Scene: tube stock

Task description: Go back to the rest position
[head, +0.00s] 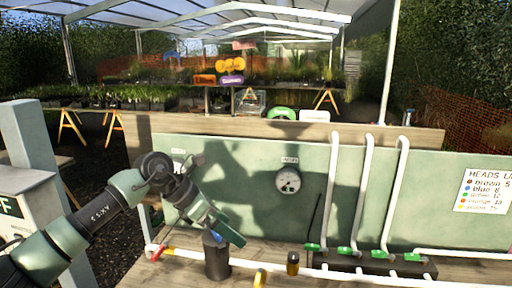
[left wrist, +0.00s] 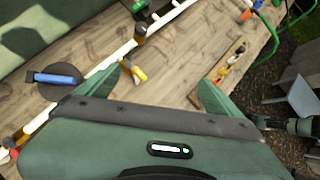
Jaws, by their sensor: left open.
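My left gripper (head: 229,228) hangs over the left part of the wooden bench in the head view, in front of the green panel. In the left wrist view the left gripper (left wrist: 163,85) has its two green fingers spread wide with nothing held between them. A black cylinder (head: 217,262) with a blue piece (head: 211,238) on top stands just below and beside the gripper. The blue piece also shows in the left wrist view (left wrist: 55,78), left of the fingers.
White pipes (head: 330,190) with green valves (head: 345,250) rise at the right. A red and yellow valve (head: 160,252) sits on the pipe at the left. A strip with coloured heads (left wrist: 222,75) lies near the bench edge.

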